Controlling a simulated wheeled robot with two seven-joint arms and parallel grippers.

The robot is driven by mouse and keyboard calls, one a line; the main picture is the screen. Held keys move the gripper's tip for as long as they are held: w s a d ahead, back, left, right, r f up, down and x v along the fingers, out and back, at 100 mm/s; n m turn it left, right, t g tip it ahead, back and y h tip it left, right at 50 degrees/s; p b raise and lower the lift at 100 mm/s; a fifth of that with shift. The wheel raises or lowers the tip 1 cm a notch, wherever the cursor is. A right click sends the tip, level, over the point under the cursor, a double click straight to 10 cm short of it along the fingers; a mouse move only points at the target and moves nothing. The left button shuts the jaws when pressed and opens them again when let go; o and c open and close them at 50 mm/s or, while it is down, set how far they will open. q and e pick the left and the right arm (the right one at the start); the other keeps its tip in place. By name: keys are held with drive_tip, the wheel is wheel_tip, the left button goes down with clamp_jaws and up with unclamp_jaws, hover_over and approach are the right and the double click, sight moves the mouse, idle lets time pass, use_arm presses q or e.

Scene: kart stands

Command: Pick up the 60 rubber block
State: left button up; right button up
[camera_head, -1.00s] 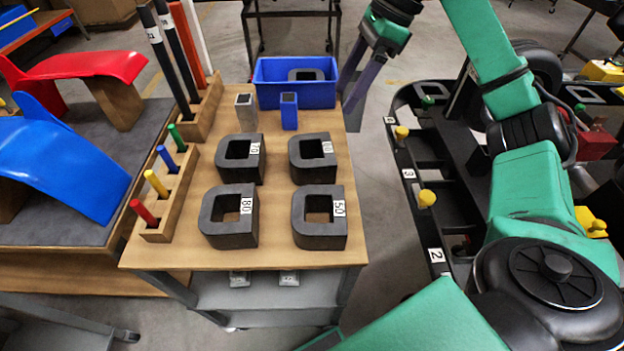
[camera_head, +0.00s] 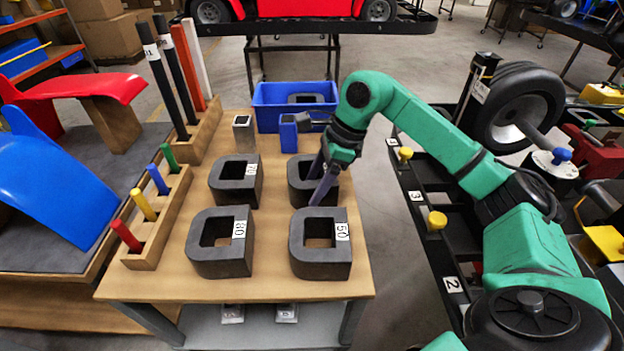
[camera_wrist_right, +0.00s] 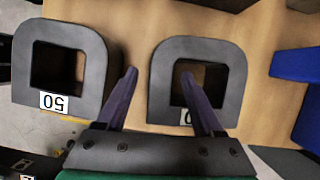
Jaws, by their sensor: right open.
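The rubber block at the back right of the four-sided group (camera_head: 297,187) is a dark grey D-shaped ring lying on the wooden table. Its label is mostly covered by my right gripper, with only a "0" showing in the right wrist view (camera_wrist_right: 237,85). My right gripper (camera_head: 312,190) is open over this block. In the right wrist view its fingers (camera_wrist_right: 159,77) point down, one beside the block's outer wall and the other over its central opening. I cannot tell how deep they reach. My left gripper is not in view.
Similar blocks labelled 50 (camera_head: 320,268) and 80 (camera_head: 218,268) stand in front, and another (camera_head: 236,196) stands to the left. A blue bin (camera_head: 268,118) and a small blue box (camera_head: 288,135) are behind. A wooden peg rack (camera_head: 165,222) lines the left side.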

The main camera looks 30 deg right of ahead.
drive_tip(key=shift+f, duration=0.2)
clamp_jaws()
drive_tip(key=shift+r, duration=0.1)
idle(1.1)
